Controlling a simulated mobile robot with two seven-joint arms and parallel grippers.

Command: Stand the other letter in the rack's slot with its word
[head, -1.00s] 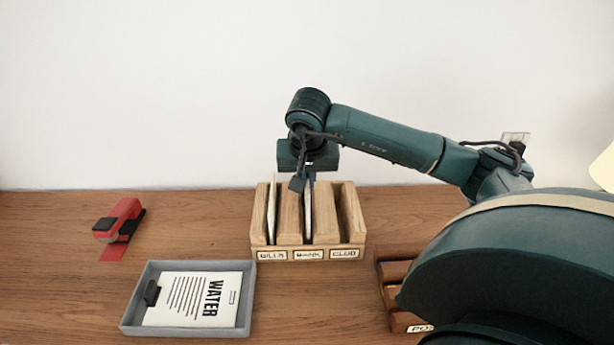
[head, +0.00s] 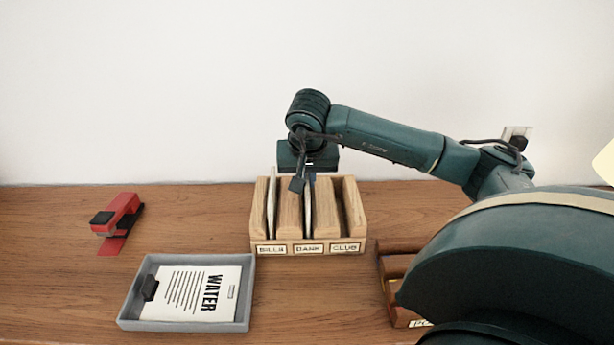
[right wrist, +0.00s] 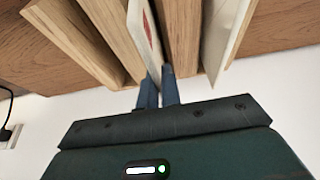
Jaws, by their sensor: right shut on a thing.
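The wooden letter rack (head: 278,247) stands on the desk with slots labelled BILLS, BANK and CLUB from left to right. A white letter (head: 271,212) stands in the BILLS slot and also shows at the right in the right wrist view (right wrist: 226,35). My right gripper (head: 300,184) is over the rack, shut on a second letter (head: 308,212) at its top edge. That letter stands upright in the BANK slot; a red mark shows on it in the right wrist view (right wrist: 143,32). Its lower edge is hidden. The CLUB slot looks empty. My left gripper is not in view.
A grey tray (head: 125,314) at the front left holds a sheet headed WATER (head: 205,295) and a small black object. A red stapler (head: 120,215) lies at the left. Another wooden rack (head: 400,318) is partly hidden behind my right arm. A wall stands behind.

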